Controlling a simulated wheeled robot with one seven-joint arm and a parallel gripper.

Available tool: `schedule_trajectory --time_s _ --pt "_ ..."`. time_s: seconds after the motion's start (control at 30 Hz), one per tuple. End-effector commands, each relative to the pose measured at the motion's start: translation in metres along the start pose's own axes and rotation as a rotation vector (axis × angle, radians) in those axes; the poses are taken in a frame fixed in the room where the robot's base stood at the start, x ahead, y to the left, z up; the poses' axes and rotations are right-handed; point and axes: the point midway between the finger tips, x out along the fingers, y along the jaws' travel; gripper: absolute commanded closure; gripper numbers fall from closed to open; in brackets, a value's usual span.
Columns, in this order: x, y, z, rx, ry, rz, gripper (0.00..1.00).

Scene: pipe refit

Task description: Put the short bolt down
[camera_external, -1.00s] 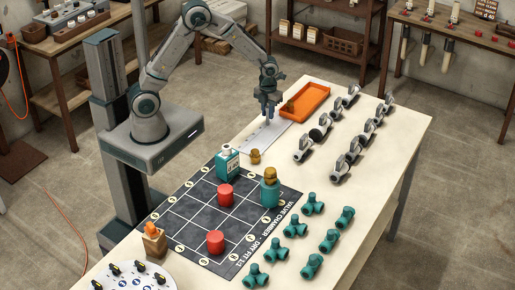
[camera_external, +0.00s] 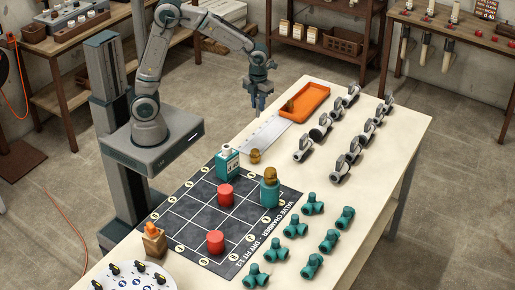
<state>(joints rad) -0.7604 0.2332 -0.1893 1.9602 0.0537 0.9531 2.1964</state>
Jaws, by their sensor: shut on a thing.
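My gripper (camera_external: 259,104) points down and is shut, raised above the white marked sheet (camera_external: 262,134) and left of the orange tray (camera_external: 318,96). The short bolt is in its jaws but is too small and dark to make out apart from the fingers.
A brass piece (camera_external: 255,156) stands by the sheet's near end. Grey valves (camera_external: 341,167) and teal fittings (camera_external: 295,224) fill the right side.

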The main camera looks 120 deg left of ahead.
Motion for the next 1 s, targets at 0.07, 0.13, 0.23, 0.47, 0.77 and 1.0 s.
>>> schedule_trajectory --time_s 0.07,0.13,0.23,0.47,0.77,1.0 --pt "-0.005 -0.003 -0.008 0.002 -0.001 -0.001 1.0" --pt "-0.009 -0.007 -0.012 0.001 -0.001 -0.002 1.0" --pt "-0.013 -0.022 -0.012 0.0 0.002 -0.004 1.0" --pt "-0.022 -0.092 -0.004 -0.013 0.009 -0.012 1.0" --pt "-0.022 -0.192 -0.01 -0.043 0.009 -0.017 1.0" --pt "-0.014 -0.25 -0.026 -0.067 0.004 -0.017 1.0"
